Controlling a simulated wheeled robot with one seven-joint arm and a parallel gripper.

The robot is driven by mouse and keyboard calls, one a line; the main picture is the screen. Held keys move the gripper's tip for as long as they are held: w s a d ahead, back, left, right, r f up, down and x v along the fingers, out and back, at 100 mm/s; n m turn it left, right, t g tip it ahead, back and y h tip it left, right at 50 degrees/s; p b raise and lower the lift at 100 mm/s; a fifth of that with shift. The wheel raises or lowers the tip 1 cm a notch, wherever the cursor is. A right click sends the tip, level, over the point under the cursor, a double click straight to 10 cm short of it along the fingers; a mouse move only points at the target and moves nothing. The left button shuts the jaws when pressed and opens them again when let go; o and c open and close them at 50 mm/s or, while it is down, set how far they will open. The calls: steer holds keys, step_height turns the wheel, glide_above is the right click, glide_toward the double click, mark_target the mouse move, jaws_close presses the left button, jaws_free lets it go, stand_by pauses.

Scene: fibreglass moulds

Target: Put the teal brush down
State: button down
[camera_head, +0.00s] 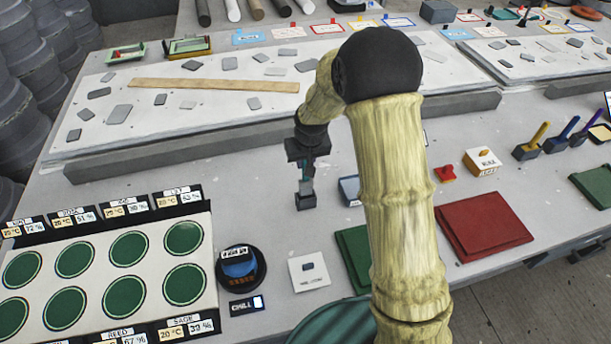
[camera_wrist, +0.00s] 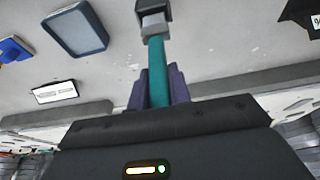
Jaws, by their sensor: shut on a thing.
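My gripper (camera_head: 307,165) is shut on the teal brush. It points down over the grey table, left of my upright arm link. The brush's teal handle (camera_wrist: 157,70) shows between the purple fingers in the wrist view. Its grey and dark head (camera_wrist: 153,14) is at the far end, away from the fingers. In the head view the brush's grey head (camera_head: 305,200) hangs at the bottom, close to the tabletop. I cannot tell whether it touches the table. The upper handle is mostly hidden by the gripper.
A blue tray (camera_head: 349,190) is just right of the brush. A white card (camera_head: 309,271) and a dark round stand (camera_head: 240,268) are in front. A green-disc board (camera_head: 100,270) is at left. Yellow (camera_head: 536,138) and blue (camera_head: 566,130) tools stand at right. Bare table surrounds the brush.

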mark_target(306, 180)
steer(key=shift+f, duration=0.65)
steer(key=shift+f+p, duration=0.45)
steer(key=shift+f, duration=1.35)
steer(key=shift+f, duration=0.15)
steer(key=c, duration=1.3)
jaws_free()
steer(key=shift+s, duration=0.1)
